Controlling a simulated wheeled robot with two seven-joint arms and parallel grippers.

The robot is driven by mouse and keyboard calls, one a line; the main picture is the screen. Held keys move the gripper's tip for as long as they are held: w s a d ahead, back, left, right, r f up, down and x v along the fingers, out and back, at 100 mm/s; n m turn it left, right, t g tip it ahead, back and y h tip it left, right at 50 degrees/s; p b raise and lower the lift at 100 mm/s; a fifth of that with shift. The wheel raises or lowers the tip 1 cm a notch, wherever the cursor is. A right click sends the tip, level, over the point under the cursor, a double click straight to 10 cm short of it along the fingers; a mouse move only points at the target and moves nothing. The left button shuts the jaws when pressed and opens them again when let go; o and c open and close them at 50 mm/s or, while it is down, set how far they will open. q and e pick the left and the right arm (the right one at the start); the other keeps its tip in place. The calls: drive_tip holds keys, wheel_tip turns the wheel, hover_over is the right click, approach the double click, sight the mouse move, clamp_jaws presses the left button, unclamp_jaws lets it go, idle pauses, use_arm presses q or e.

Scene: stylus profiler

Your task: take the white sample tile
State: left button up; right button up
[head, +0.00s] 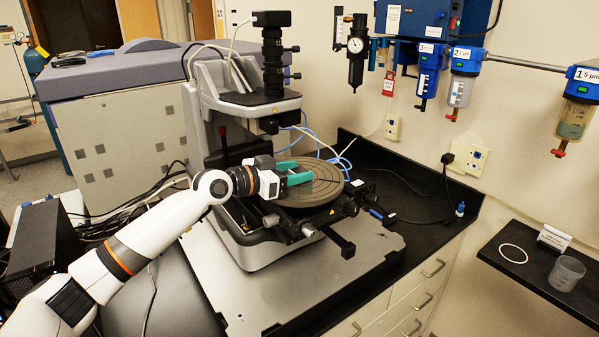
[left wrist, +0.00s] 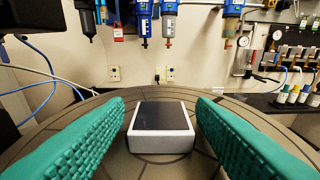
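The white sample tile (left wrist: 160,127) is a small square block with white sides and a dark top. It lies on the round stage of the profiler (left wrist: 115,165), which also shows in the head view (head: 325,190). My left gripper (head: 300,173) is over the stage with its green fingers open. In the left wrist view the two fingers of the left gripper (left wrist: 160,135) stand on either side of the tile, with a gap at each side. In the head view the tile is hidden by the gripper. My right gripper is in neither view.
The profiler's column and camera (head: 273,60) rise just behind the stage. Stage knobs (head: 345,247) stick out at the front. Blue filters (head: 428,75) hang on the wall. A shelf at the right holds a clear cup (head: 566,273) and a white ring (head: 513,253).

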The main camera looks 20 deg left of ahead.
sight(294, 172)
use_arm(q)
drive_tip(key=c, duration=0.8)
wheel_tip(294, 172, up, 9)
drive_tip(key=b, duration=0.3)
drive_tip(key=shift+f, duration=0.1)
drive_tip(key=shift+r+b, duration=0.3)
drive_tip(key=shift+r, duration=0.35)
drive_tip(key=o, duration=0.5)
drive_tip(key=shift+c, duration=0.2)
clamp_jaws()
